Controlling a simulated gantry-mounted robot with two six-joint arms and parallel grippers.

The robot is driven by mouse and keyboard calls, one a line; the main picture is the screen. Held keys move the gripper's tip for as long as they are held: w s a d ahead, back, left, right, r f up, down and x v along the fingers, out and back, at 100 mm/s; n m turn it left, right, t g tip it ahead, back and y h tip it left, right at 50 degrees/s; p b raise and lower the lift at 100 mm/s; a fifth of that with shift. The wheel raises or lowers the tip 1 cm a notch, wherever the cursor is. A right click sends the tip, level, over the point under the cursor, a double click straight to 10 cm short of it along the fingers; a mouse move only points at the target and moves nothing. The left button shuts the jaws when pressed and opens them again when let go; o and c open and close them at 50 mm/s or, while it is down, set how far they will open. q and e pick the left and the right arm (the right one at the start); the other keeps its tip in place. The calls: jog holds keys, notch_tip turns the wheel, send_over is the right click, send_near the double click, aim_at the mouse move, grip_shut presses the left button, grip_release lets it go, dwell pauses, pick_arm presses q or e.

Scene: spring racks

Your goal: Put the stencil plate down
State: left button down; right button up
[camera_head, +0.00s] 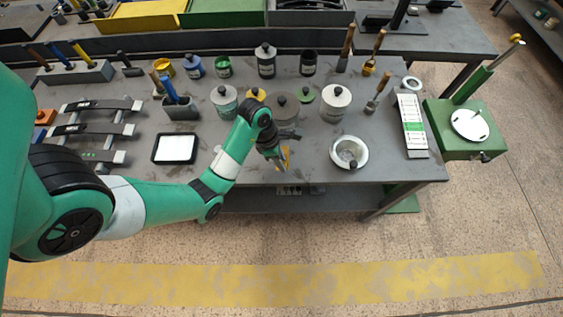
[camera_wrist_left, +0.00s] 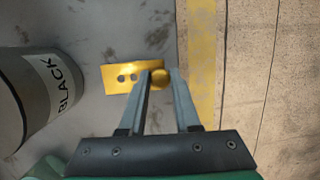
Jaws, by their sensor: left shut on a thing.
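In the left wrist view my left gripper (camera_wrist_left: 160,80) is shut on that knob, with one finger on each side. I cannot tell whether the plate touches the bench top or hangs just above it. In the head view the plate (camera_head: 286,154) shows as a small yellow patch, mostly hidden by my left gripper (camera_head: 281,163), near the bench's front edge. My right gripper is not in view.
A grey can marked BLACK (camera_wrist_left: 62,88) stands close to the left of the plate. The bench (camera_head: 236,168) has free room around the gripper at its front. A white bowl (camera_head: 349,152) stands to the right, and a white pad (camera_head: 175,148) lies to the left.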

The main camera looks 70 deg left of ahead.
pick_arm(q)
jog(key=shift+f, duration=0.3)
notch_tip(320, 180, down, 4)
jog(key=b, duration=0.3)
jog(key=shift+b, duration=0.4)
jog(key=shift+r, duration=0.25)
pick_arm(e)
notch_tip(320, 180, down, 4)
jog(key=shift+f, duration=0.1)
pick_arm(q)
jog(key=shift+f, duration=0.15)
jog(key=c, duration=0.6)
grip_release()
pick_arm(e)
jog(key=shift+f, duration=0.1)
pick_arm(q)
jog(key=p+v, duration=1.2)
jog(key=p, duration=0.1)
jog(key=shift+w, duration=0.1)
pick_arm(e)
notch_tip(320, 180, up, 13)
